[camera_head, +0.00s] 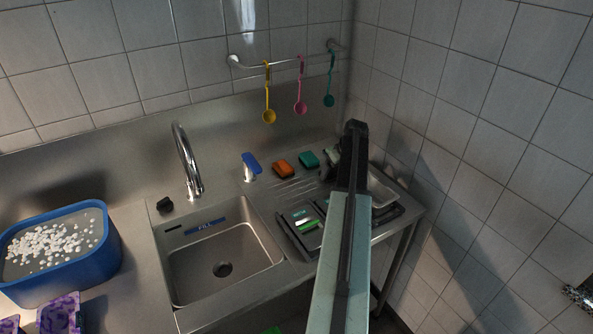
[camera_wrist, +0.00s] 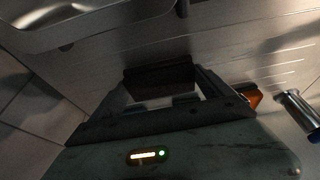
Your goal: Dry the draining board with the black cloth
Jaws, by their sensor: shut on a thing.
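The ridged steel draining board (camera_head: 287,189) lies to the right of the sink. My arm reaches over its right part. My gripper (camera_head: 334,160) is partly hidden behind the arm at the board's back right. In the wrist view, my gripper (camera_wrist: 160,84) is shut on a dark, flat-edged thing, which I take to be the black cloth (camera_wrist: 160,74). The draining board also shows there, as a grooved steel surface (camera_wrist: 110,62) beyond the fingers. I cannot tell whether the cloth touches the board.
An orange sponge (camera_head: 283,168), a green sponge (camera_head: 309,159) and a blue-topped bottle (camera_head: 251,167) stand along the back. A dark tray (camera_head: 284,233) with small items is at the board's front. Spoons hang above. The sink (camera_head: 194,268) and blue tub (camera_head: 97,262) are left.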

